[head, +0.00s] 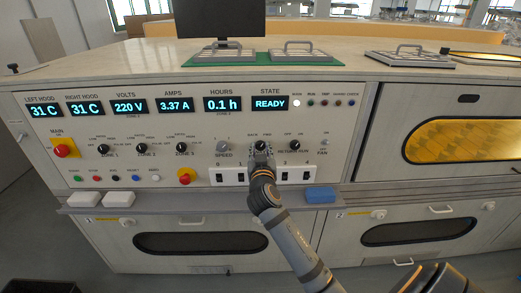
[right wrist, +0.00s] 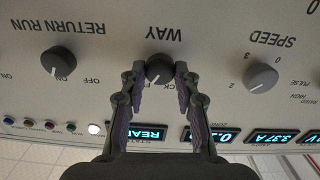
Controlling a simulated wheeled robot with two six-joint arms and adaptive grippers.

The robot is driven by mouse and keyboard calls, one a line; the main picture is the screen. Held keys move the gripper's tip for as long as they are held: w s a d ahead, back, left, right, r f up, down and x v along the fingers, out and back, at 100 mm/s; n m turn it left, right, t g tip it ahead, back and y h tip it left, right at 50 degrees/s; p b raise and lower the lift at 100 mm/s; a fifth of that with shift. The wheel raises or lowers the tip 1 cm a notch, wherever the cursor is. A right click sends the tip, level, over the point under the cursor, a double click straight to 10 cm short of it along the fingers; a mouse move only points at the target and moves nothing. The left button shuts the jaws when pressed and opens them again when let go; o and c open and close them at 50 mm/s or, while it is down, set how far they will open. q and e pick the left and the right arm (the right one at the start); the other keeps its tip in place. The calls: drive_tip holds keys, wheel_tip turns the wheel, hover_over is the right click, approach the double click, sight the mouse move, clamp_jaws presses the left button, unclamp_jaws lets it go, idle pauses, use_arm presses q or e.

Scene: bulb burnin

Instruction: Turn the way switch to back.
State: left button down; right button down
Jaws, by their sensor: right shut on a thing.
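The way switch is a small dark round knob on the front panel, below the state display. It shows in the head view (head: 261,146) and, upside down, in the right wrist view (right wrist: 159,68). Its BACK and FWD labels are partly covered by the fingers in the right wrist view. My right gripper (head: 261,154) is at the knob, with one fingertip on each side of it; in the right wrist view the fingers (right wrist: 159,74) are closed on the knob. I cannot tell for sure which label the knob points to. My left gripper is not in view.
The speed knob (right wrist: 261,78) and the return run knob (right wrist: 58,63) flank the way switch closely. A shelf edge (head: 180,205) holds a blue block (head: 320,195) and white blocks (head: 119,199). The state display (head: 269,103) reads READY.

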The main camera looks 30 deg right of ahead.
drive_tip(key=shift+r+n, duration=0.1)
drive_tip(key=shift+n, duration=0.2)
drive_tip(key=shift+p, duration=0.35)
drive_tip(key=shift+n+p, duration=0.45)
drive_tip(key=shift+n, duration=0.45)
drive_tip(key=shift+n+p, duration=0.5)
drive_tip(key=shift+n, duration=0.4)
drive_tip(key=n+p, duration=0.2)
drive_tip(key=n, duration=0.3)
drive_tip(key=shift+p, duration=0.4)
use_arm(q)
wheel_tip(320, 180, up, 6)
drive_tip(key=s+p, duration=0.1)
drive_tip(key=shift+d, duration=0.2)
use_arm(e)
drive_tip(key=shift+a+n, duration=0.1)
drive_tip(key=shift+n, duration=1.3)
